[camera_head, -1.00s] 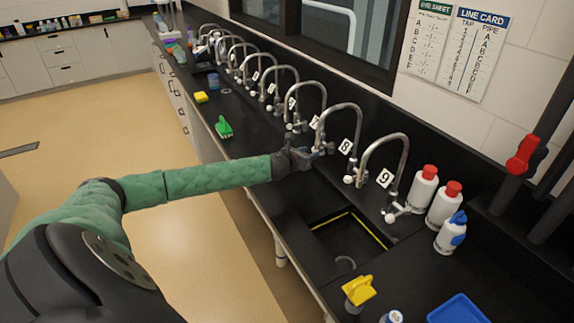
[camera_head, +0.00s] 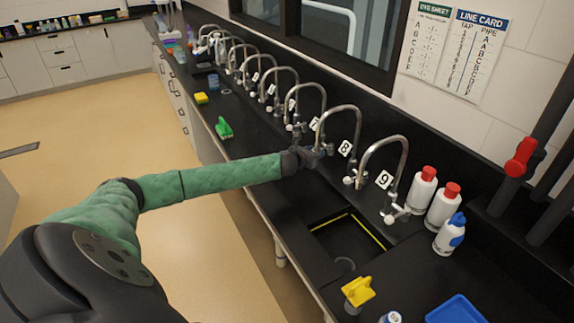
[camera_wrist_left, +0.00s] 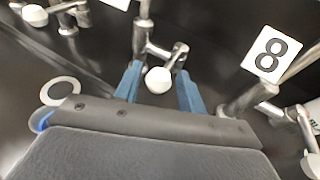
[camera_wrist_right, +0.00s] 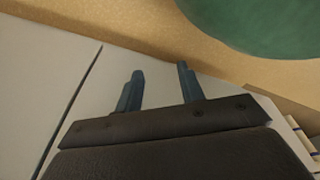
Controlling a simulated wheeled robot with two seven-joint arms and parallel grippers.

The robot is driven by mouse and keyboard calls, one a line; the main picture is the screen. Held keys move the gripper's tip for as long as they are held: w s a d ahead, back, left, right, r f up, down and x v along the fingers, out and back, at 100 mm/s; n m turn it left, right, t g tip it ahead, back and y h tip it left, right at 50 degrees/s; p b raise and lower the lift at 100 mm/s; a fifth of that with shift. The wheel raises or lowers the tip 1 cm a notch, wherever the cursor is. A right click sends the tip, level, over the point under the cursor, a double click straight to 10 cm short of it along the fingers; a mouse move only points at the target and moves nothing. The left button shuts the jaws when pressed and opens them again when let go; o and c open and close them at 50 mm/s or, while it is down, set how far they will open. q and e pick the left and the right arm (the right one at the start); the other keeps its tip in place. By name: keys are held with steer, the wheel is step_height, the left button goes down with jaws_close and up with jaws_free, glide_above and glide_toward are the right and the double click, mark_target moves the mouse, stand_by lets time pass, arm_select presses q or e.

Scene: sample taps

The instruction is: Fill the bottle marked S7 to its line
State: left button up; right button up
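My left gripper (camera_head: 318,156) is at the row of taps, near the plate reading 7 (camera_head: 314,123). In the left wrist view its blue fingers (camera_wrist_left: 159,88) are apart, with a white tap knob (camera_wrist_left: 158,80) between them; I cannot tell whether they touch it. The plate reading 8 (camera_wrist_left: 271,54) is to the right of that knob. A small bottle top with blue marking (camera_head: 393,317) shows at the bottom edge; I cannot read it. No bottle is readable as S7. My right gripper (camera_wrist_right: 157,84) is open and empty, away from the counter top.
A sink (camera_head: 350,240) is in front of taps 8 and 9. Two red-capped bottles (camera_head: 422,190) and a blue-topped bottle (camera_head: 450,235) stand right of it. A yellow-topped item (camera_head: 358,291) and a blue tray (camera_head: 457,309) are nearer. A line card (camera_head: 474,52) hangs on the wall.

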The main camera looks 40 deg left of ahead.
arm_select(q)
steer(key=shift+s+d+p, duration=0.2)
steer(key=shift+d+p, duration=0.45)
steer(key=shift+d, duration=1.4)
steer(key=shift+a, duration=0.15)
steer(key=shift+a, duration=1.5)
